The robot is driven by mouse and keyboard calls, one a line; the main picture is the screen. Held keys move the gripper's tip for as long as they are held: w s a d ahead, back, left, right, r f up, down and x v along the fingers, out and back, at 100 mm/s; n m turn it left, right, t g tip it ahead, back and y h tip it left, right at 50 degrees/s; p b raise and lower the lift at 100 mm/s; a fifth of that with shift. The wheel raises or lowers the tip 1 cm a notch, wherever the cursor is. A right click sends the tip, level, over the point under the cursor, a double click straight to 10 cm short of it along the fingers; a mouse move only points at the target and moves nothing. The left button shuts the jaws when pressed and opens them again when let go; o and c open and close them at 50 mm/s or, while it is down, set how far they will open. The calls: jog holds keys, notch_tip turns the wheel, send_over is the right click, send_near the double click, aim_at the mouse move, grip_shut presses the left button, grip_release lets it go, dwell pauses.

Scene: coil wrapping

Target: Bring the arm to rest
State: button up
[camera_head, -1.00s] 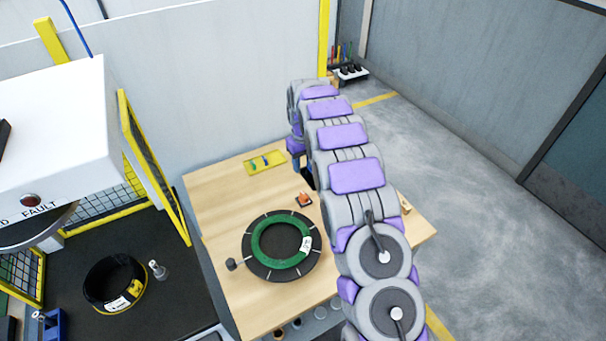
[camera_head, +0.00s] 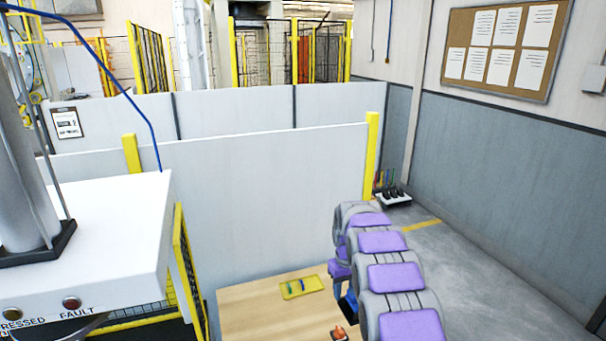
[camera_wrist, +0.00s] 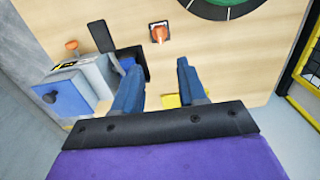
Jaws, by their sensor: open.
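My arm, grey with purple pads, reaches out over the right side of the wooden table (camera_head: 250,312) in the head view. My gripper (camera_wrist: 158,80) shows in the wrist view as two blue fingers set well apart, open with nothing between them. It is above the table. In the head view the gripper is mostly hidden behind my arm.
A yellow tray (camera_head: 303,287) with small coloured items lies on the table. An orange knob (camera_wrist: 159,34) on a dark base is beyond my fingers. A blue and grey device (camera_wrist: 80,90) stands left of them. A white machine (camera_head: 100,240) is at left; grey panels (camera_head: 270,190) stand behind.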

jog(key=s+r+m+b, duration=0.1)
jog(key=s+r, duration=0.5)
jog(key=s, duration=0.6)
jog(key=s+r+m+b, duration=0.1)
jog(key=s+r, duration=0.5)
jog(key=s, duration=0.7)
jog(key=s+f+b, duration=0.1)
jog(key=s+f, duration=0.1)
jog(key=s, duration=1.1)
jog(key=s+f+m+g+b, duration=0.1)
jog(key=s+f, duration=0.1)
jog(key=s, duration=1.1)
jog(key=shift+m+g, duration=0.3)
jog(key=shift+a, duration=0.1)
